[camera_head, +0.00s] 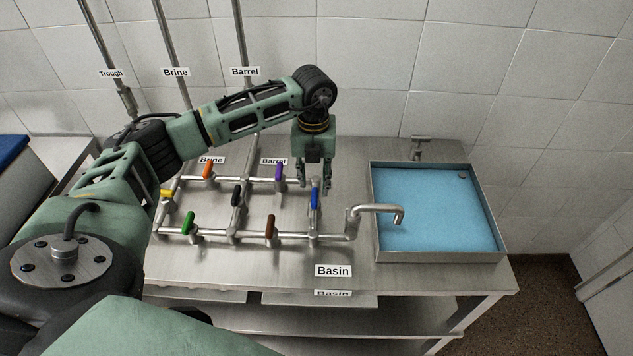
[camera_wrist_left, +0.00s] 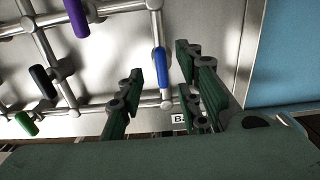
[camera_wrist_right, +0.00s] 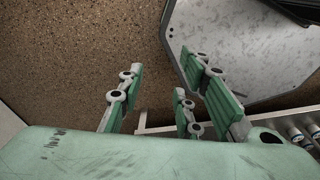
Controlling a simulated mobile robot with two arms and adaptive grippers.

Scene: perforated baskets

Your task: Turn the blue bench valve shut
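The blue bench valve handle (camera_head: 314,198) sits on the right-hand pipe of the bench pipework. The handle lies in line with its pipe, and in the left wrist view the blue handle (camera_wrist_left: 160,68) shows between the fingers. My left gripper (camera_head: 314,190) is open above the blue handle, fingers pointing down. In the left wrist view its fingers (camera_wrist_left: 160,85) are spread on either side of the handle, with gaps visible. My right gripper (camera_wrist_right: 172,90) is open and empty over the floor, away from the bench.
Other valve handles stand close by: purple (camera_head: 279,173), brown (camera_head: 270,227), black (camera_head: 236,194), green (camera_head: 188,223), orange (camera_head: 208,170) and yellow (camera_head: 167,193). A spout (camera_head: 380,208) reaches over the blue-filled basin (camera_head: 507,253) at right. Vertical pipes rise along the tiled wall.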

